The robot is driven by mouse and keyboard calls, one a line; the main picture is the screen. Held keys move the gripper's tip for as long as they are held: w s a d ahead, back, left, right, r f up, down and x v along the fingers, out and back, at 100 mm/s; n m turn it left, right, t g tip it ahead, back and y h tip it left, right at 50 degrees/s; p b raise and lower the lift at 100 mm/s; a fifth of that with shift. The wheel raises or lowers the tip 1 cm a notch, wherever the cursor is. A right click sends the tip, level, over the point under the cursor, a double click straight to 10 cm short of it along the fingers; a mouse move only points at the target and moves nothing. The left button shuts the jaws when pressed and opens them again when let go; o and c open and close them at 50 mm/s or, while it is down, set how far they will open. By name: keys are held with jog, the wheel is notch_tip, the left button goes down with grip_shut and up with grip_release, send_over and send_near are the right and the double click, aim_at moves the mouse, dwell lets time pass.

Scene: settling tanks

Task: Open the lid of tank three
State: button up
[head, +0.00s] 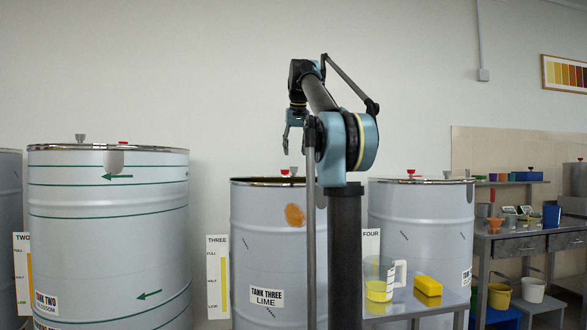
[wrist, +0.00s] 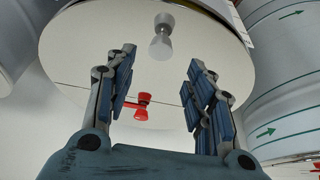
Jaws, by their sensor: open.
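Tank three (head: 262,250) is a pale grey drum labelled "TANK THREE LIME", with an orange patch near its rim. Its red knob (head: 284,172) and grey knob (head: 293,170) show just above the rim. In the wrist view its round pale lid (wrist: 100,45) lies flat, with a thin seam across it. The grey knob (wrist: 161,36) stands beyond the seam and the red knob (wrist: 141,107) close to it. My gripper (head: 293,143) is open and empty above the tank, pointing down. In the wrist view its fingers (wrist: 158,85) are apart, with the red knob showing between them.
Tank two (head: 110,240), with green lines, stands left and another tank (head: 420,215) right. A low table (head: 440,298) holds a measuring jug (head: 380,278) and a yellow block (head: 428,286). A cluttered workbench (head: 530,238) stands far right. Gauge boards (head: 217,275) stand between tanks.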

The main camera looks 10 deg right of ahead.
jog(key=x, duration=0.7)
jog(key=shift+f, duration=0.1)
grip_shut()
